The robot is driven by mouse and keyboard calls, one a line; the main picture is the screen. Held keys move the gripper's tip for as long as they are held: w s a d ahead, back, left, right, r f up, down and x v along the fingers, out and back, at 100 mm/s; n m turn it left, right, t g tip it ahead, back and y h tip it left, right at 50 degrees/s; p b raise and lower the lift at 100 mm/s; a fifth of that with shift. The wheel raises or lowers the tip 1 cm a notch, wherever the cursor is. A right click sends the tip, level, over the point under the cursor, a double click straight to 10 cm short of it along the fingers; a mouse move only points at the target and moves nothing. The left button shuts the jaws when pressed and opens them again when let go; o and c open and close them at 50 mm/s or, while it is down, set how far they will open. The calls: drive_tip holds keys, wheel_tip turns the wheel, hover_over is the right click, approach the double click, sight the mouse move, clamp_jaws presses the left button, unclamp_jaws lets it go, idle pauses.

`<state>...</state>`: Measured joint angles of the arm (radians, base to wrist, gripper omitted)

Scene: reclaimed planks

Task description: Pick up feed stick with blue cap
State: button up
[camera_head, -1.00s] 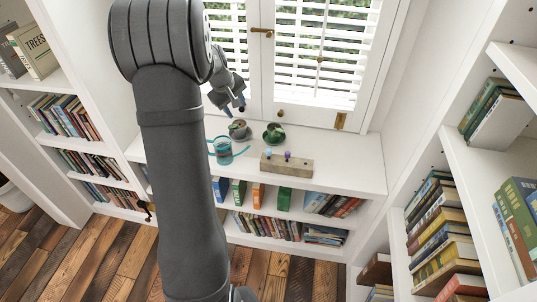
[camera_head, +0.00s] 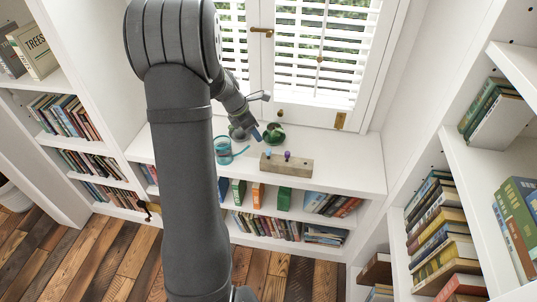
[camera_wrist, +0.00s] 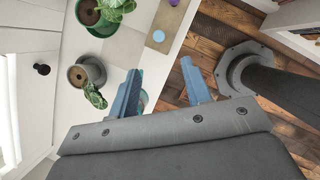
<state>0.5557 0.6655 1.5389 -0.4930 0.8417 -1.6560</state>
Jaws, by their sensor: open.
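The feed stick with the blue cap (camera_head: 268,153) stands in the left part of a wooden block (camera_head: 287,164) on the white shelf top. Its light blue cap (camera_wrist: 158,36) shows from above in the wrist view, ahead of the fingertips. A purple-capped stick (camera_head: 287,155) stands to its right in the same block. My gripper (camera_head: 262,116) is open and empty, above and behind the block. In the wrist view its blue fingers (camera_wrist: 161,66) are spread apart, with bare shelf and floor between them. The stick shafts are mostly hidden there.
A teal watering can (camera_head: 224,152) stands left of the block, and my left finger partly covers it in the wrist view. Two potted plants (camera_head: 274,134) (camera_wrist: 87,72) stand near the window. Bookshelves flank the counter. The shelf top right of the block is clear.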

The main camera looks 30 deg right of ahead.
hover_over(268, 150)
drive_tip(key=a, duration=0.3)
wheel_tip(268, 150, down, 6)
drive_tip(key=f, duration=0.1)
drive_tip(key=shift+w+d+x, duration=0.1)
drive_tip(key=shift+d+x, duration=0.1)
drive_tip(key=shift+x, duration=1.35)
drive_tip(key=shift+w+d+x, duration=0.1)
drive_tip(key=shift+d+x, duration=0.1)
drive_tip(key=shift+x, duration=1.3)
drive_tip(key=shift+r, duration=0.15)
drive_tip(key=shift+c, duration=0.5)
clamp_jaws()
